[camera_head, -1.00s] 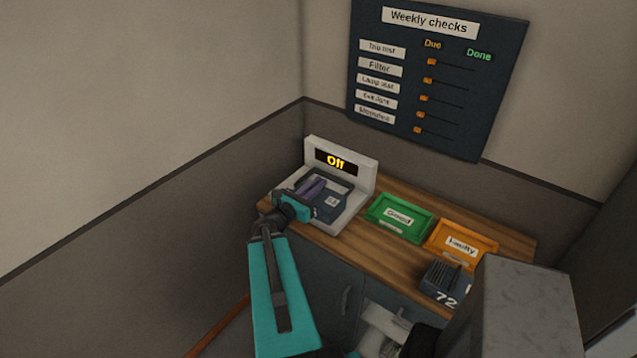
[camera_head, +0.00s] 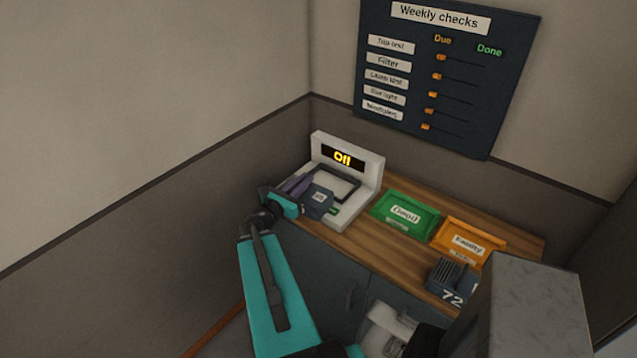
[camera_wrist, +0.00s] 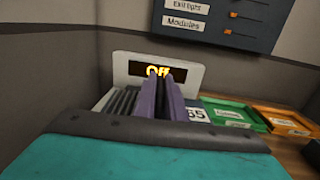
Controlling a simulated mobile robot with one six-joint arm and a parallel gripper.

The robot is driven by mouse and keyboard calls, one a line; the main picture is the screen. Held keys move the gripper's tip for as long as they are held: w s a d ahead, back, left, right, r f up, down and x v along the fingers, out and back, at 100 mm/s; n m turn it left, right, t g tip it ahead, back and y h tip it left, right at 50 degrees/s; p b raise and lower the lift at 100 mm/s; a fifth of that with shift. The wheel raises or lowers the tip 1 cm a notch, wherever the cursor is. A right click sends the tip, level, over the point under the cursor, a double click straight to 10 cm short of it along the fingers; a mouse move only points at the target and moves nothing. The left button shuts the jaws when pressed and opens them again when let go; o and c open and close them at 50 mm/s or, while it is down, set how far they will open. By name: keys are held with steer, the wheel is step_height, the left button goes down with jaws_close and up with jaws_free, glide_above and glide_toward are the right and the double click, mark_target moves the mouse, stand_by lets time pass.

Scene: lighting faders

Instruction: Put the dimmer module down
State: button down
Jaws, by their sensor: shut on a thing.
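The dimmer module (camera_head: 320,201) is a dark blue block with a white label, and the label reads 65 in the wrist view (camera_wrist: 197,115). My gripper (camera_head: 298,185) has purple fingers shut on the module. In the wrist view the fingers (camera_wrist: 166,98) stand in the middle, with the module's dark fins to their left. The module is at the front left of a white test stand (camera_head: 365,176) whose display reads Off. The stand's dark-framed bed (camera_head: 334,183) shows bare behind the module. I cannot tell whether the module's underside touches anything.
A green tray (camera_head: 407,215) labelled Good and an orange tray (camera_head: 468,242) labelled Faulty lie to the right on the wooden counter (camera_head: 395,254). Another dark module (camera_head: 452,277) marked 72 sits at the front right. A Weekly checks board (camera_head: 445,80) hangs on the wall.

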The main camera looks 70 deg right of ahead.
steer(key=w+a+f+n+t+b, duration=0.1)
steer(key=w+a+n+t+b, duration=0.6)
steer(key=w+a, duration=1.9)
steer(key=w+a+f+n+t+y+b, duration=0.1)
steer(key=w+a+t+b, duration=0.1)
steer(key=a, duration=1.5)
steer(key=w+a+f+n+t+y+b, duration=0.1)
steer(key=w+a+t, duration=0.4)
steer(key=a, duration=1.2)
steer(key=shift+w+a+f+n+y+b, duration=0.25)
steer(key=shift+w+a+n+y+b, duration=0.15)
steer(key=shift+y+b, duration=0.4)
steer(key=shift+s+d, duration=0.1)
